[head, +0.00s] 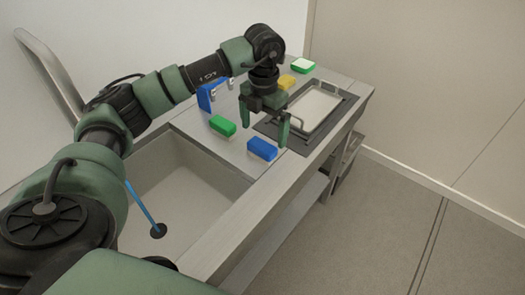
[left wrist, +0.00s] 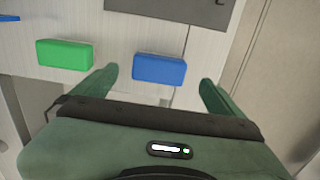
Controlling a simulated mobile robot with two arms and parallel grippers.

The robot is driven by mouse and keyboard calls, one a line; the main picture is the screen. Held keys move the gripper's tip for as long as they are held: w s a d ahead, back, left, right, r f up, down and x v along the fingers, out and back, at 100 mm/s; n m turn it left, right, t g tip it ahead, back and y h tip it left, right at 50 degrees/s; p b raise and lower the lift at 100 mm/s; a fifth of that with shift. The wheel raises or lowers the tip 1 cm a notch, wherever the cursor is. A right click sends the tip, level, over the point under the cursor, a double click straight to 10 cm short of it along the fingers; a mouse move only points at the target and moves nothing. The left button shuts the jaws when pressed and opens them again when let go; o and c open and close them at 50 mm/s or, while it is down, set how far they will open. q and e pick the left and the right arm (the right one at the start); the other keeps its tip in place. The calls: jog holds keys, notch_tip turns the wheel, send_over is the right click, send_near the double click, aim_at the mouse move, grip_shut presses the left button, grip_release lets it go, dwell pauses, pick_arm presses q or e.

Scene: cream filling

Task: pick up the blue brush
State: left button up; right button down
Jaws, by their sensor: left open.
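The blue brush (head: 262,149) appears as a small blue block lying on the counter near its front edge, right of the sink. It also shows in the left wrist view (left wrist: 159,68), beyond and between the fingers. My left gripper (head: 265,125) is open and empty, pointing down above the counter, just behind and above the blue block in the head view. Its two fingers stand apart, also in the left wrist view (left wrist: 158,79). I cannot tell the exact height gap. The right gripper is not in view.
A green block (head: 222,125) lies left of the blue one; a yellow block (head: 287,82) and a green-and-white block (head: 302,65) lie further back. A tray (head: 312,112) sits right. The sink (head: 185,195) holds a thin blue rod (head: 143,205). A blue object (head: 206,97) stands behind.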

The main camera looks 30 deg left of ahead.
aim_at(262, 145)
pick_arm(q)
jog(key=shift+a+f, duration=0.1)
jog(key=shift+f, duration=0.5)
jog(key=f, duration=0.1)
jog(key=f+p, duration=0.1)
jog(key=f, duration=0.1)
jog(key=f+p, duration=0.1)
jog(key=f, duration=0.1)
jog(key=shift+s+f, duration=0.1)
jog(key=shift+s, duration=0.15)
jog(key=shift+w+f, duration=0.1)
jog(key=shift+f, duration=0.35)
jog(key=shift+c, duration=0.3)
jog(key=shift+r, duration=0.1)
jog(key=c, duration=1.3)
jog(key=shift+c, duration=0.2)
